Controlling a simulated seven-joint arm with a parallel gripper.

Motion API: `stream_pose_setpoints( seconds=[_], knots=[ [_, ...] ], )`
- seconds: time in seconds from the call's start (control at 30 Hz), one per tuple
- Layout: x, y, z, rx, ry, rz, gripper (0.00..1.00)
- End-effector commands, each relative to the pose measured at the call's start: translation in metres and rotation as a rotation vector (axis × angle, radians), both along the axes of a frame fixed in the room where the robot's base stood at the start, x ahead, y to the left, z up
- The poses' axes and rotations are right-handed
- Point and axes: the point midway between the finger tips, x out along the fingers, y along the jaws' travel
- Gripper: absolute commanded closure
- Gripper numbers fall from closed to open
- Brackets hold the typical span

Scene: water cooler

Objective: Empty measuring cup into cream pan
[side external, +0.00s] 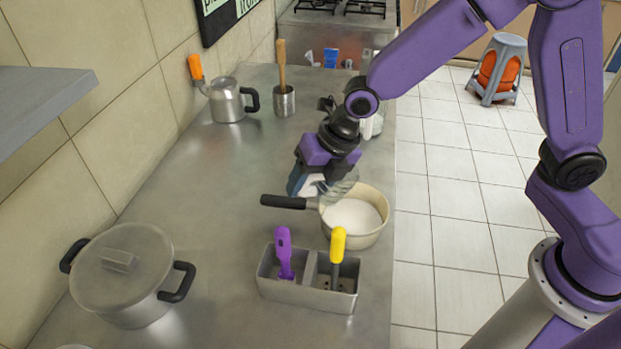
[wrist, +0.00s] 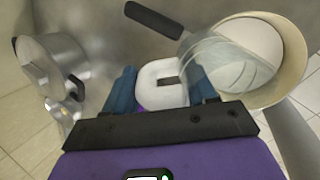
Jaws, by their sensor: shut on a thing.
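The cream pan (side external: 374,236) stands on the steel counter, its dark handle pointing left. Its inside looks white; I cannot tell whether that is liquid or the pan's floor. It also shows at the upper right of the wrist view (wrist: 292,58). My gripper (side external: 306,189) is low at the pan's upper left, its blue fingers shut on the measuring cup (side external: 341,187). The cup is clear and tilted, its body over the pan's left part. In the wrist view, a white handle-like part sits between the fingers (wrist: 161,90), with the clear body (wrist: 220,66) overlapping the pan. Its contents are unclear.
A grey holder (side external: 307,295) with purple and yellow utensils stands just in front of the pan. A lidded pot (side external: 120,275) is at front left. A kettle (side external: 228,102) and a mortar with pestle (side external: 284,102) stand farther back. The counter's left middle is clear.

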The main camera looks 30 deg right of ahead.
Motion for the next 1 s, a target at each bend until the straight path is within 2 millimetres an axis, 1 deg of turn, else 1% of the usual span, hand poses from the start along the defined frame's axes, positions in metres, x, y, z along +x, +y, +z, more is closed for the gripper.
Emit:
stream_pose_setpoints(
  seconds=[0.37, 0.6, 1.0],
  knots=[
    [0.000, 0.000, -0.010, -0.116, 0.096, 0.001, 0.81],
    [-0.002, -0.002, -0.019, -0.213, 0.178, 0.002, 0.81],
    [-0.005, -0.006, -0.029, -0.315, 0.263, 0.001, 0.81]
  ],
)
